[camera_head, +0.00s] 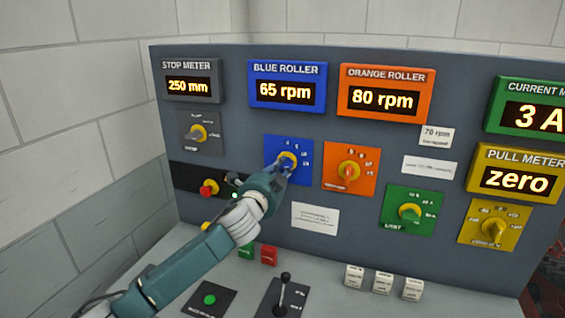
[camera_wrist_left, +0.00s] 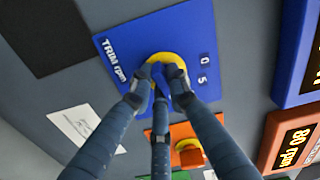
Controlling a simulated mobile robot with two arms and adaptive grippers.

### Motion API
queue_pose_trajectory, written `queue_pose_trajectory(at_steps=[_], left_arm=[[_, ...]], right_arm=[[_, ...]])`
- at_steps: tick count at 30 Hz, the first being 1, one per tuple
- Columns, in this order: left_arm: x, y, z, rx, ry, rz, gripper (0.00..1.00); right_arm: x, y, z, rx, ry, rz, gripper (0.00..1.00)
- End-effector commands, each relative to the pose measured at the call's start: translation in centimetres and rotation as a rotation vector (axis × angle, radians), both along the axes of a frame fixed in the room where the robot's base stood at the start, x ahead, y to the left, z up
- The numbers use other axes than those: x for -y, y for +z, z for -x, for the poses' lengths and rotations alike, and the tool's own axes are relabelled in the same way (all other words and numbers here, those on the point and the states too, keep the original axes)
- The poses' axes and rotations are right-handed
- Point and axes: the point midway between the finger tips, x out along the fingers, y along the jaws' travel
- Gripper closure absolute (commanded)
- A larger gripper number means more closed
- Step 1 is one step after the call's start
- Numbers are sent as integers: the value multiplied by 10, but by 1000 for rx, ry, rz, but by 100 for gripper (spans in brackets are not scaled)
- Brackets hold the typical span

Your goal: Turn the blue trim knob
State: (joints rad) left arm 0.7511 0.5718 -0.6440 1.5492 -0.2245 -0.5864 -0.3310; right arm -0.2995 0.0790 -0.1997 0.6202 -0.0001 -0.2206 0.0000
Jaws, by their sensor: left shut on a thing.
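The blue trim knob (camera_head: 288,158) has a yellow round base on a blue square plate (camera_head: 304,181), below the blue roller display reading 65 rpm. In the left wrist view the knob's yellow base (camera_wrist_left: 165,57) shows between my fingertips, beside the printed word TRIM and the numbers 0 and 5. My left gripper (camera_head: 281,169) is shut on the knob, and its fingers (camera_wrist_left: 160,83) hide part of it. The exact pointer direction is hard to read. My right gripper is not in view.
An orange plate with a knob (camera_head: 349,171) sits close to the right. A red button on yellow (camera_head: 209,188) is left of my wrist. A black lever (camera_head: 285,280) stands on the desk below. Green and yellow knobs are farther right.

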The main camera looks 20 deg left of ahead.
Motion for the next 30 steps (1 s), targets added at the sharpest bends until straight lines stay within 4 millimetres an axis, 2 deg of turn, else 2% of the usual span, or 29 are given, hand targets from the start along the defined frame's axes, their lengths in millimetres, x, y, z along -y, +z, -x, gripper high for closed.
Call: queue_pose_trajectory(at_steps=[3, 12, 29, 30], left_arm=[[-1, 2, 0, 1, 1, -77, 100], [-1, 1, 0, 5, 1, -202, 100], [-1, 0, 0, 6, 0, -232, 100], [-1, 0, 0, 6, 0, -232, 82]], right_arm=[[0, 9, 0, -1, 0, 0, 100], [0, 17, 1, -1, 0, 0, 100], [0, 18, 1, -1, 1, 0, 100], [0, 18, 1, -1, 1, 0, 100]])
